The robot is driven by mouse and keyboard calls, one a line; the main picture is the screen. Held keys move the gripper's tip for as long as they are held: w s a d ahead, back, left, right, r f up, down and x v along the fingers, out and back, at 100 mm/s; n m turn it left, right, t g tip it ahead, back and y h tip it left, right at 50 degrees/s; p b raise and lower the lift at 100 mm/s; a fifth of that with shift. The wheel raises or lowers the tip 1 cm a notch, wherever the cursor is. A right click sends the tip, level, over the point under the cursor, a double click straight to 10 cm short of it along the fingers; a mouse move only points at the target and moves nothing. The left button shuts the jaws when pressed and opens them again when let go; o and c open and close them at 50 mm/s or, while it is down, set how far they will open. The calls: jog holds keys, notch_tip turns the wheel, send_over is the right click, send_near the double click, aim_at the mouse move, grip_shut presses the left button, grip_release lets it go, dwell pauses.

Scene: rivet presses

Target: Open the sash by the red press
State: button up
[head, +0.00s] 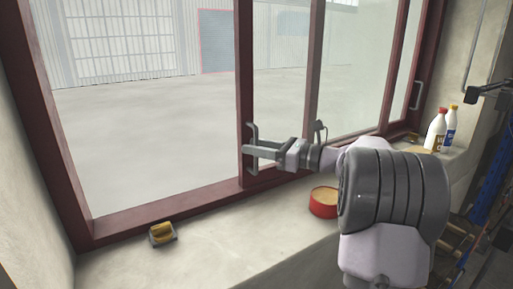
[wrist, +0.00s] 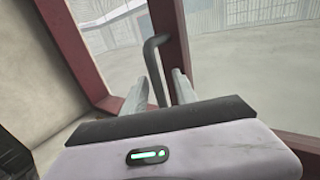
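The window sash has a dark red upright stile (head: 245,75) with a grey bar handle (head: 251,132) low on it. My gripper (head: 262,151) is at this handle, reaching in from the right. In the wrist view the handle (wrist: 155,65) stands between my two fingers (wrist: 160,95), with a narrow gap showing on the right side. The fingers are apart, and I cannot tell whether the left one touches the bar. The left opening shows the yard; whether glass fills it I cannot tell. The red press is not in view.
A red tin (head: 323,202) and a yellow-topped brush (head: 162,233) sit on the sill (head: 230,225). Another grey handle (head: 417,95) is on the far right stile. Dark equipment fills the right edge.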

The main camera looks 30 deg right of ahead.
jog(key=shift+s, duration=0.15)
jog(key=b+v, duration=0.3)
jog(key=v, duration=1.4)
